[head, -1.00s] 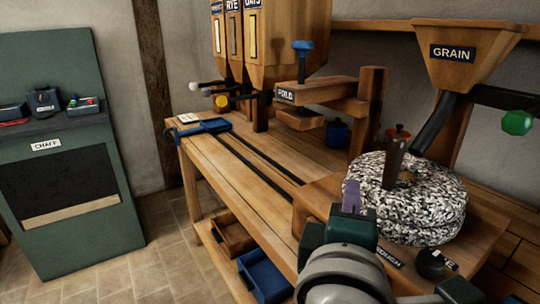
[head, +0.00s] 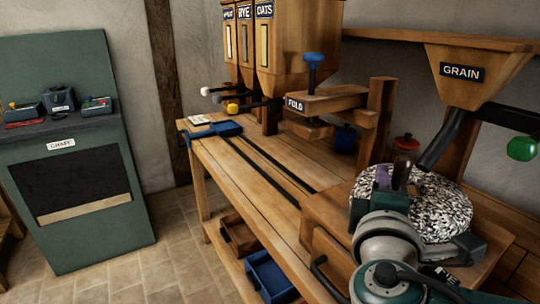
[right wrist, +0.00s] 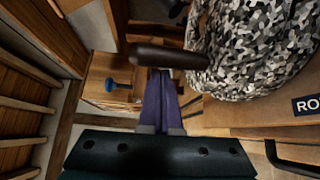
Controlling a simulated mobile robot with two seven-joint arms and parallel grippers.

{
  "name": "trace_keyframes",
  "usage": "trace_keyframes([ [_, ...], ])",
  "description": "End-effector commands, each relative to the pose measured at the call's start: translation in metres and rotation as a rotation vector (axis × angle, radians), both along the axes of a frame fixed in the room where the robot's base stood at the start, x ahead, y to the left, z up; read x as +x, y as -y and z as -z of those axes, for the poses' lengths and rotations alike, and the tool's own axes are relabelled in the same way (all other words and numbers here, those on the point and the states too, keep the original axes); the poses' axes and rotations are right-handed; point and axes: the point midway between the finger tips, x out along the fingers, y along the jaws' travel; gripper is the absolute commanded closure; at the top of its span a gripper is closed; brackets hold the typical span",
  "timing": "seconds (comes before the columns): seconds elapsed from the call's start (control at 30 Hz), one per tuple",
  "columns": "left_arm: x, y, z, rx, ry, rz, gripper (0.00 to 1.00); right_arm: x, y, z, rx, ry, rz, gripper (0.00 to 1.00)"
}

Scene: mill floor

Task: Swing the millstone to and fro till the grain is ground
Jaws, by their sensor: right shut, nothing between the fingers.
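The millstone (head: 446,203) is a round, black-and-white speckled stone on a raised wooden block at the right of the bench. A dark upright handle (head: 401,174) stands on its left side; in the right wrist view the handle (right wrist: 160,56) lies across the picture beside the stone (right wrist: 250,50). My right gripper (head: 382,176) has purple fingers (right wrist: 160,100), closed together and empty. Their tips are right at the handle; I cannot tell if they touch it. My wrist and arm hide the stone's lower left. No grain shows. My left gripper is out of view.
A wooden GRAIN hopper (head: 468,65) with a dark chute stands behind the stone. A FOLD press (head: 330,103) and labelled bins (head: 290,45) stand further along the bench (head: 230,165). A green CHAFF cabinet (head: 65,230) is at left. Open drawers (head: 270,275) lie below the bench.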

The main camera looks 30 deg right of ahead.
Motion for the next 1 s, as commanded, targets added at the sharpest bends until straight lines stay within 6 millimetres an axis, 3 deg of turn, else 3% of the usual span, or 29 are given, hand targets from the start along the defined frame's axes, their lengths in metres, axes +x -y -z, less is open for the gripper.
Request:
trace_keyframes([
  [1.0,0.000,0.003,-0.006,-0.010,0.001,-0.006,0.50,-0.013,0.003,0.000,-0.001,-0.001,-0.101,1.00],
])
